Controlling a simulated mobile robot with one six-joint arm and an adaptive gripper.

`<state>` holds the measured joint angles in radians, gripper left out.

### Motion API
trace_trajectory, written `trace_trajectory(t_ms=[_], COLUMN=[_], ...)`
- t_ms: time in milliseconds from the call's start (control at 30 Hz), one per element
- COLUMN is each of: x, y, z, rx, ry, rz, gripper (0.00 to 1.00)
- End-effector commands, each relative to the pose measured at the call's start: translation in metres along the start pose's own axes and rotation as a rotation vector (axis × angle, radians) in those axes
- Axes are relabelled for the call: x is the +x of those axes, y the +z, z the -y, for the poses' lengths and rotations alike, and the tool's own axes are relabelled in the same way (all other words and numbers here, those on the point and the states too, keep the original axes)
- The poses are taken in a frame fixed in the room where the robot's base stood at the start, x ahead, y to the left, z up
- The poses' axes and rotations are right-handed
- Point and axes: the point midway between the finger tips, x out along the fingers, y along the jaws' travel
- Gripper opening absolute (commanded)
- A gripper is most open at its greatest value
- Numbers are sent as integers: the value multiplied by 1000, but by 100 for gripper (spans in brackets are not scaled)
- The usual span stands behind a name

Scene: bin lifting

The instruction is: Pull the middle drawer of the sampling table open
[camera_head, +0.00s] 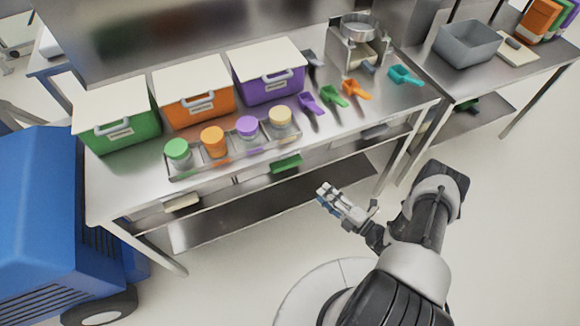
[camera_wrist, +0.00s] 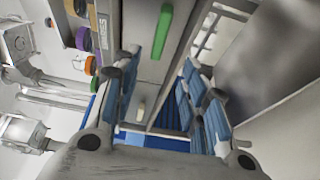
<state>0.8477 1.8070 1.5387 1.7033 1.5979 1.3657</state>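The sampling table (camera_head: 125,192) is a steel bench with a row of drawers under its top. The middle drawer has a green handle (camera_head: 286,163) and looks closed, its front in line with its neighbours. In the head view my gripper (camera_head: 328,194) is in front of the table, to the right of and below the green handle, apart from it. In the wrist view the blue-padded fingers of my gripper (camera_wrist: 168,85) are spread with nothing held between them. The green handle (camera_wrist: 163,32) shows beyond them, near the top of that view.
A pale handle (camera_head: 182,202) marks the left drawer and another (camera_head: 375,132) the right. Green (camera_head: 120,130), orange (camera_head: 197,110) and purple (camera_head: 270,90) bins, capped jars and scoops stand on top. A blue machine (camera_head: 40,220) is at left. Floor in front is clear.

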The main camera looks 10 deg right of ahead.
Motion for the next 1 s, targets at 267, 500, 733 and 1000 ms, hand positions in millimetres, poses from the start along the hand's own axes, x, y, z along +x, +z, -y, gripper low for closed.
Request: trace_trajectory(t_ms=[267,500,733,1000], x=[36,89,137,168], y=[-2,-2,-2,-1], z=[2,2,2,1], rx=[3,1,1,2], ry=[1,1,1,0], rz=[-3,-4,-3,1], gripper=[40,40,40,40])
